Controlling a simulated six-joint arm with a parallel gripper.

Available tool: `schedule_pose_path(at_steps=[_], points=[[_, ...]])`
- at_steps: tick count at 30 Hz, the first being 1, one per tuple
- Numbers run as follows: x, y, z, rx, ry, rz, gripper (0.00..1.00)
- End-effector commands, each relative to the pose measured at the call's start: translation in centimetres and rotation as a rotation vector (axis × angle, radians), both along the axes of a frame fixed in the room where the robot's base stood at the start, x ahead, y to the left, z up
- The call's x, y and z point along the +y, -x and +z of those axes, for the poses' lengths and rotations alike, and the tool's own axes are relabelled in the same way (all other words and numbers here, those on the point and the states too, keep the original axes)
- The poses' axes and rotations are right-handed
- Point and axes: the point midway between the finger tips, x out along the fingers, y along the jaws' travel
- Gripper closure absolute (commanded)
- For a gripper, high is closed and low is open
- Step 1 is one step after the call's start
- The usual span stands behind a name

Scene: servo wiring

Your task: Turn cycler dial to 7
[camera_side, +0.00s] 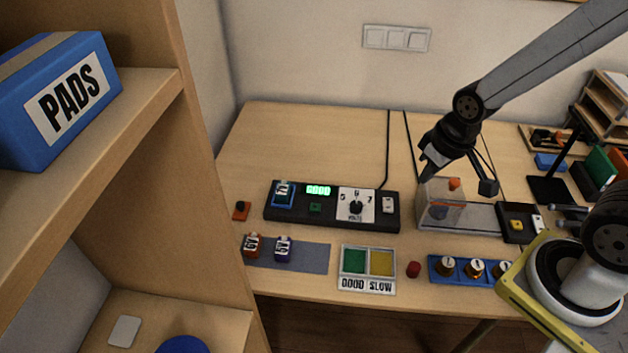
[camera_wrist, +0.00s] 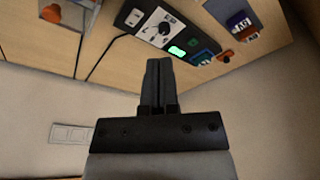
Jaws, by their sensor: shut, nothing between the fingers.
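The cycler (camera_side: 330,220) is a long black box on the table. Its dial (camera_side: 356,207) is a dark knob on a white plate marked 5, 6, 7 and VOLTS; its pointer seems to be near 6, but is too small to be sure. In the wrist view the dial (camera_wrist: 165,27) shows upside down, beyond my fingers. The green display (camera_side: 318,190) reads GOOD. A servo with a white label sits in the blue cradle (camera_side: 284,195) at the cycler's left end. My gripper (camera_side: 424,172) is shut and empty, raised to the right of the cycler, apart from the dial.
A clear box with an orange knob (camera_side: 454,184) stands right of the cycler. Orange and purple servos (camera_side: 283,249) lie on a grey mat. The GOOD/SLOW tray (camera_side: 367,284), a red button (camera_side: 413,269) and a blue rack (camera_side: 437,275) line the front. A shelf (camera_side: 150,90) stands left.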

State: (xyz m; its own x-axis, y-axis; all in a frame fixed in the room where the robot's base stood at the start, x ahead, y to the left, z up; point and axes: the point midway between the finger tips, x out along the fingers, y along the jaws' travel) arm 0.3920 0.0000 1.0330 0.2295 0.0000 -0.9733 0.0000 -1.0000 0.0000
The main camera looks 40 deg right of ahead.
Motion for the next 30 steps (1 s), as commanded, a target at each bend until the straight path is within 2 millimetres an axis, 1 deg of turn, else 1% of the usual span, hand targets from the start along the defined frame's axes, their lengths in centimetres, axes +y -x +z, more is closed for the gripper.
schedule_pose_path(at_steps=[1,2,3,5,6,8,11,17,23,30], points=[[0.0,0.0,0.0,0.000,0.000,0.000,0.90],[0.0,0.0,0.0,0.000,0.000,0.000,0.81],[0.0,-0.1,0.0,0.000,0.000,0.001,0.68],[0.0,-0.2,0.0,0.002,0.001,0.004,0.49],[0.0,-0.3,-0.1,0.003,0.002,0.008,0.36],[0.0,-0.7,-0.2,0.008,0.004,0.016,0.17],[0.0,-1.6,-0.5,0.018,0.008,0.036,0.16],[0.0,-4.4,-1.8,0.052,0.023,0.109,0.16],[-0.1,-7.8,-4.0,0.093,0.038,0.199,0.16],[-0.1,-11.4,-7.4,0.141,0.050,0.309,0.16]])
